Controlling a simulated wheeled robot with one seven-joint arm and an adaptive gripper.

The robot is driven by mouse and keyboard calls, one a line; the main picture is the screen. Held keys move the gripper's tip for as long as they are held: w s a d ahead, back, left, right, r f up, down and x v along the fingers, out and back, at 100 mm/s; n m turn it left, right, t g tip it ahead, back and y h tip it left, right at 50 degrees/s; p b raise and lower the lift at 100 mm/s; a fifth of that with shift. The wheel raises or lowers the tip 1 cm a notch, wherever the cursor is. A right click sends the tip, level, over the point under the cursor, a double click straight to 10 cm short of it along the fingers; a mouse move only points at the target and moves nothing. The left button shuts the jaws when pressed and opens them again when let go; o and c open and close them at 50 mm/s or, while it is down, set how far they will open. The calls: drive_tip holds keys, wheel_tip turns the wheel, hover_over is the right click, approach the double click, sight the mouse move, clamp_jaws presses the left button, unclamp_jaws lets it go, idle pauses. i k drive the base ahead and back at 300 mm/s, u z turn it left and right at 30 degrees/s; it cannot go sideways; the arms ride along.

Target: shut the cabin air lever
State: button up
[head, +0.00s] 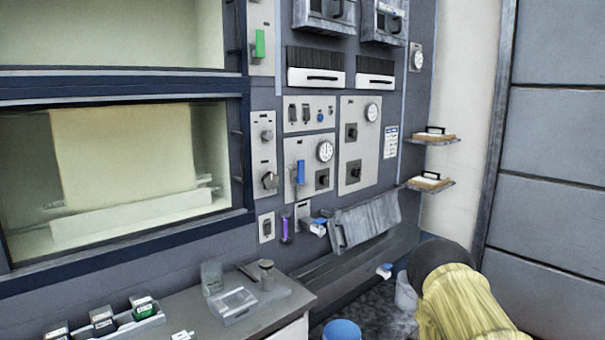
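Several coloured levers show in the head view, and I cannot read which one is labelled cabin air. A blue lever (300,172) stands upright on a light grey panel (299,146), left of a round gauge (325,151). A green lever (260,43) is on the narrow panel higher up, beside the window frame. A purple handle (284,226) hangs lower, below the blue lever. My gripper cannot be made out in this view, and nothing is seen touching these levers.
A grey bench (287,300) with small boxes and a clear tray (234,305) stands below. A tilted grey metal panel (366,222) juts from the wall. A yellow ribbed shape (465,305) fills the lower right. Two small shelves (432,184) stick out at right.

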sight(300, 179)
drive_tip(key=k, duration=0.6)
drive_tip(key=z, duration=0.55)
drive_tip(key=i, duration=1.1)
drive_tip(key=u, duration=0.25)
